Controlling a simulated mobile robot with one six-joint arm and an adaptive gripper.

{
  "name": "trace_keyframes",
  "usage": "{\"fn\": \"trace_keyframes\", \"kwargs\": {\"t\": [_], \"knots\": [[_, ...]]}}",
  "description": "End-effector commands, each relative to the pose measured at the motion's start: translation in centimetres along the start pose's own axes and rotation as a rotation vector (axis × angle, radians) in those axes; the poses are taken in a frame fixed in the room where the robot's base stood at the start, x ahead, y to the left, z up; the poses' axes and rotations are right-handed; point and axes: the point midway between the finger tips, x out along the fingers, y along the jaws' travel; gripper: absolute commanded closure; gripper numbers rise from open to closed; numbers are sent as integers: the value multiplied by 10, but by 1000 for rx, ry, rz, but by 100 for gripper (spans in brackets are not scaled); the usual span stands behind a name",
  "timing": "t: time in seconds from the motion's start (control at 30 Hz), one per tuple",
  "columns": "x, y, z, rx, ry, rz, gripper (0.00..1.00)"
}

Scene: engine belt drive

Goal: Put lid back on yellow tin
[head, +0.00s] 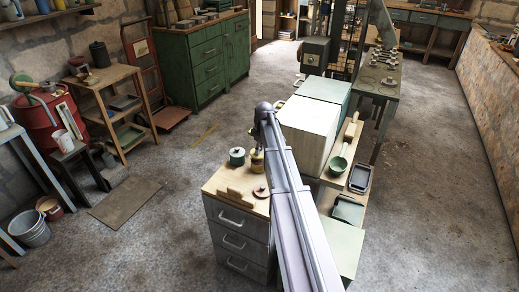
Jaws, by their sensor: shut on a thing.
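The yellow tin (257,164) stands on the wooden top of a grey drawer cabinet, next to a green lidded pot (237,157). My gripper (257,146) points down just above the tin, at the end of my arm. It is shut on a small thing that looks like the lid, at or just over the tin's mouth. Its fingers are tiny and dark here, and I cannot tell whether the lid touches the tin. A flat reddish round piece with a knob (261,191) lies nearer on the cabinet top, close to my arm.
The drawer cabinet (237,219) also bears a small wooden rack (236,198) at its front. Open floor lies to the left.

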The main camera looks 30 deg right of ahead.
Motion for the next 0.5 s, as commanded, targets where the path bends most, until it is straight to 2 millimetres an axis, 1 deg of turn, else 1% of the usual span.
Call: {"fn": "trace_keyframes", "kwargs": {"t": [0.03,0.2,0.5], "knots": [[8,0,1,0,0,0,93],[18,0,2,-1,0,0,93],[26,0,2,-1,0,0,93]]}}
